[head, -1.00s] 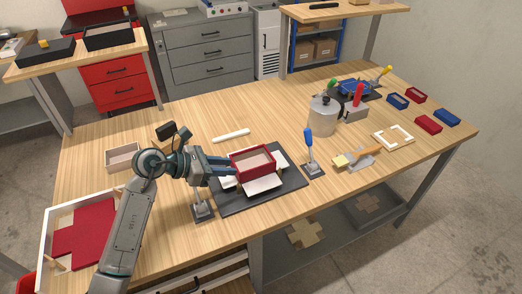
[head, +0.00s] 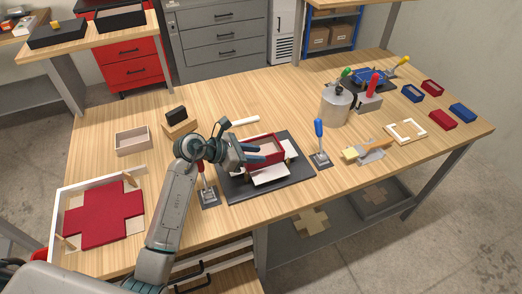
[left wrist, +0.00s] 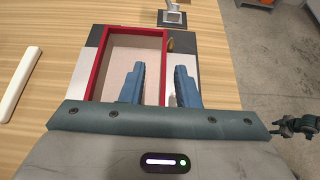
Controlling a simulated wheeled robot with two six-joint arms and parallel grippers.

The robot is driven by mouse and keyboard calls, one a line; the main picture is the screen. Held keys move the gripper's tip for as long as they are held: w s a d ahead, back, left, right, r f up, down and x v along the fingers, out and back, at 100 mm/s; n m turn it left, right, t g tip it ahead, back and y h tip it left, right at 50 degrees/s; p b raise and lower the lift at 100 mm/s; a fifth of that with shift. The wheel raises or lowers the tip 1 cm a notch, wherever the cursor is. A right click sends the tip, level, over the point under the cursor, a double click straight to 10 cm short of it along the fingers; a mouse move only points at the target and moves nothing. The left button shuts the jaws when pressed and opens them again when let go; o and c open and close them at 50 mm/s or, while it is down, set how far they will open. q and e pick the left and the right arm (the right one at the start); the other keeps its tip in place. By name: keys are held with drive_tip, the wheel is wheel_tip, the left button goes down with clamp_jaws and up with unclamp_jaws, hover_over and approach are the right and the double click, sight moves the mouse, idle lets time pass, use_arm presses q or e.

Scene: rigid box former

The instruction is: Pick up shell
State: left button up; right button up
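The shell appears to be the red-walled open box (head: 275,159) with a pale inside, on the black mat (head: 300,172). White flaps (head: 272,174) spread out beneath it. In the left wrist view its red rim (left wrist: 97,70) shows close up. My left gripper (head: 262,154) is at the box. In the left wrist view its blue fingers (left wrist: 160,70) stand apart, one over the inside of the box and one outside, with the right wall between them. I see gaps beside the wall. A dark jointed piece, probably my right gripper (left wrist: 300,127), shows at the right edge; its fingers are unclear.
A blue-handled tool (head: 319,142) stands right of the mat, and a red-handled one (head: 206,190) left. A white rod (head: 246,121) lies behind. A red cross-shaped sheet (head: 105,213) lies in a white tray (head: 58,225). A metal pot (head: 335,105) stands farther right.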

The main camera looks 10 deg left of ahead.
use_arm(q)
drive_tip(key=p+x, duration=0.1)
drive_tip(key=x, duration=0.2)
drive_tip(key=shift+s+d+f+p, duration=0.1)
drive_tip(key=shift+d+f+p, duration=0.1)
drive_tip(key=shift+d+p, duration=0.2)
drive_tip(key=shift+w+d+f, duration=0.2)
drive_tip(key=shift+f, duration=0.1)
drive_tip(key=shift+a, duration=0.1)
drive_tip(key=shift+c, duration=0.2)
clamp_jaws()
drive_tip(key=shift+r, duration=0.1)
